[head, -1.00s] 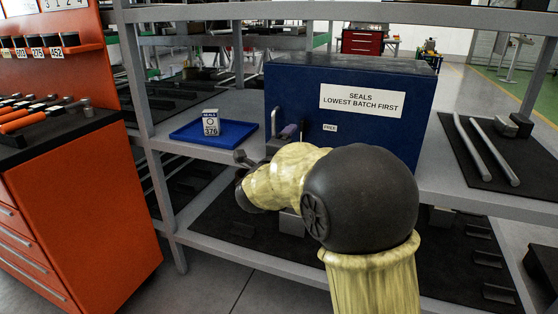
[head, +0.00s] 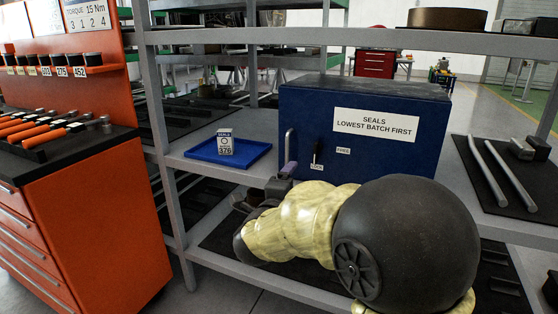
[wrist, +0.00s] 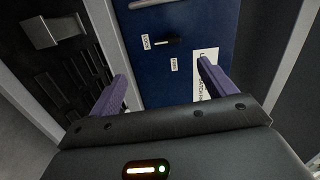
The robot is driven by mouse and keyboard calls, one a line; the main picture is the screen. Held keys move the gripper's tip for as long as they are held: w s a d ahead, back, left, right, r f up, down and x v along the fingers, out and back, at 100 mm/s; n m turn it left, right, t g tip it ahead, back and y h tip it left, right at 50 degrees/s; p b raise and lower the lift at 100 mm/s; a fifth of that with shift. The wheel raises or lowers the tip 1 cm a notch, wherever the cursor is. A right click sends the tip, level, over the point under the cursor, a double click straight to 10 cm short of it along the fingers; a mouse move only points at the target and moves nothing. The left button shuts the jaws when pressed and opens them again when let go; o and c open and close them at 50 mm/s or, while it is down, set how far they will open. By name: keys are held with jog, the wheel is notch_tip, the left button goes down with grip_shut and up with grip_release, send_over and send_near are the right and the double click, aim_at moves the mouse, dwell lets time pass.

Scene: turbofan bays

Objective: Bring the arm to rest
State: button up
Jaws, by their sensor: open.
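My gripper (head: 284,180) shows in the head view low in front of the blue cabinet, partly hidden by my own arm. In the wrist view its two purple fingers (wrist: 162,72) are spread, with nothing between them. The blue cabinet (head: 375,105) has the sign "SEALS LOWEST BATCH FIRST" and looks shut. A grey bar handle (head: 289,147) is at the door's left.
A blue tray (head: 248,157) with a white seals box (head: 226,142) marked 376 sits on the shelf left of the cabinet. An orange tool cart (head: 80,230) stands at left. Metal bars (head: 490,170) lie on a dark mat at right. Shelf posts and an upper beam frame the bay.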

jog(key=s+d+f+n+g+y, duration=0.1)
jog(key=s+f+n+g+y, duration=0.25)
jog(key=f+n, duration=0.35)
jog(key=s+d+f+n+g+y, duration=0.2)
jog(key=s+f+n+y, duration=0.15)
jog(key=f+n, duration=0.3)
jog(key=s+d+f+n+g+p, duration=0.1)
jog(key=s+d+f+n+g, duration=0.25)
jog(key=s, duration=0.45)
jog(key=s+d+f+n+g, duration=0.3)
jog(key=s+f+n+g, duration=0.15)
jog(key=s, duration=0.45)
notch_tip(320, 180, up, 36)
jog(key=p, duration=3.6)
jog(key=shift+w+r, duration=0.2)
jog(key=shift+r, duration=0.05)
